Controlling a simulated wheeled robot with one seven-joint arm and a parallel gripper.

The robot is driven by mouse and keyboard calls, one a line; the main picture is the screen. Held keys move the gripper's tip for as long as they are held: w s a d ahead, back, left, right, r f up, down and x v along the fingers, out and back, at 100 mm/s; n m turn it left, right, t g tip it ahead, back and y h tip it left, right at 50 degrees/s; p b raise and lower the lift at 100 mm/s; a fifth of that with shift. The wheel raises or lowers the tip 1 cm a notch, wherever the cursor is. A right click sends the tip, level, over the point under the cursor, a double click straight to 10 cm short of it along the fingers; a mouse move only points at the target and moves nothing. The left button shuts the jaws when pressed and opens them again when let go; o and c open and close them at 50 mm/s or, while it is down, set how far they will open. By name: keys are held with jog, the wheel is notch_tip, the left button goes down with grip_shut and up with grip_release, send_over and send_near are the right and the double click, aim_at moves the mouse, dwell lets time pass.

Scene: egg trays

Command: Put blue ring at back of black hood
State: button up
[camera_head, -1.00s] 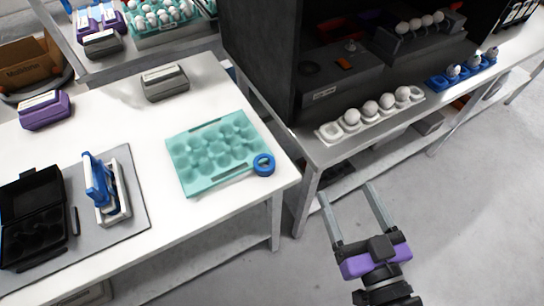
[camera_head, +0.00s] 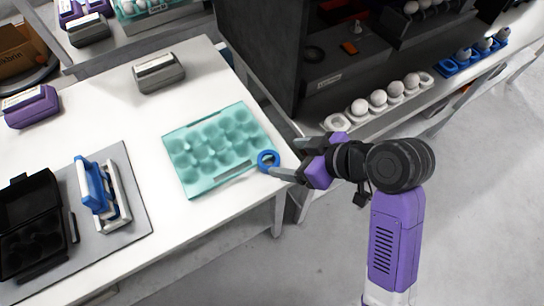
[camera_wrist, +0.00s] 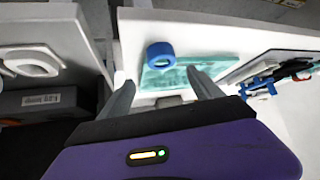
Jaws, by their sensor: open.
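The blue ring (camera_head: 276,155) sits at the front right corner of the teal egg tray (camera_head: 188,185), close to the white table's edge. In the wrist view the blue ring (camera_wrist: 160,50) shows ahead of and between my fingertips, apart from both. My gripper (camera_head: 280,168) is open beside the ring, reaching in from the right; it also shows in the wrist view (camera_wrist: 160,80). The black hood (camera_head: 262,55) stands behind and right of the ring, its front open. Its floor shows in part; its back is mostly out of view.
A white egg rack (camera_head: 338,122) lines the hood's front edge. A grey box (camera_head: 160,76), a blue-handled device (camera_head: 92,188) and a black case (camera_head: 30,225) stand on the table (camera_head: 140,130).

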aim_at(264, 160)
jog(key=shift+a+f, duration=0.1)
jog(key=shift+f, duration=0.2)
jog(key=x, duration=0.7)
jog(key=shift+s+f+p, duration=0.25)
jog(key=shift+f+p, duration=0.1)
jog(key=shift+c, duration=0.4)
jog(key=shift+r, duration=0.1)
jog(key=c, duration=1.5)
